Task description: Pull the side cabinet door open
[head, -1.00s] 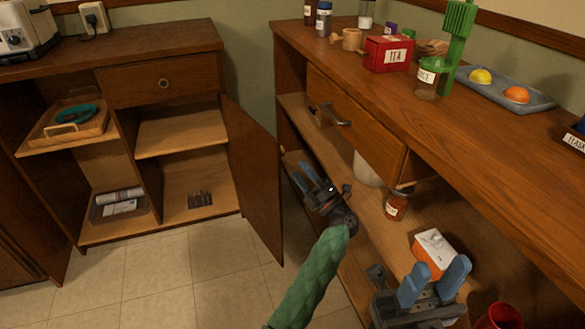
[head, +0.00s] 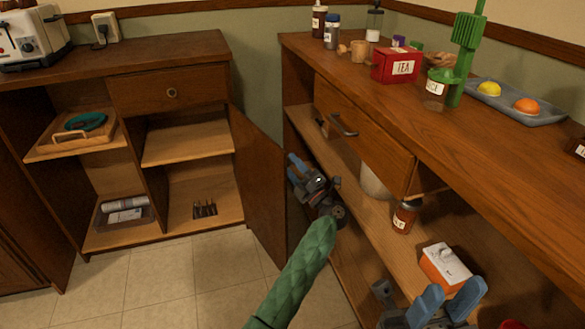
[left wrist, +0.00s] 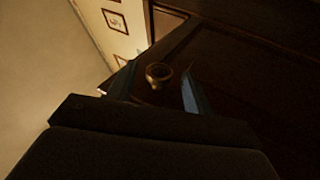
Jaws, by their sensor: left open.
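The side cabinet door (head: 258,185) stands swung out from the right edge of the left cabinet in the head view. My left gripper (head: 293,166) is just right of the door's free edge, on its outer side. In the left wrist view a round knob (left wrist: 158,74) on a dark wooden surface shows between the open fingers of my left gripper (left wrist: 156,88). Contact with the knob cannot be told. In the head view the knob is hidden. My right gripper (head: 446,300) is low at the bottom right, its blue fingers apart and empty.
The right counter (head: 440,130) with its shelf runs close beside my left arm. A jar (head: 405,216) and an orange-and-white box (head: 445,264) stand on that shelf. The tiled floor (head: 170,285) before the left cabinet is clear.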

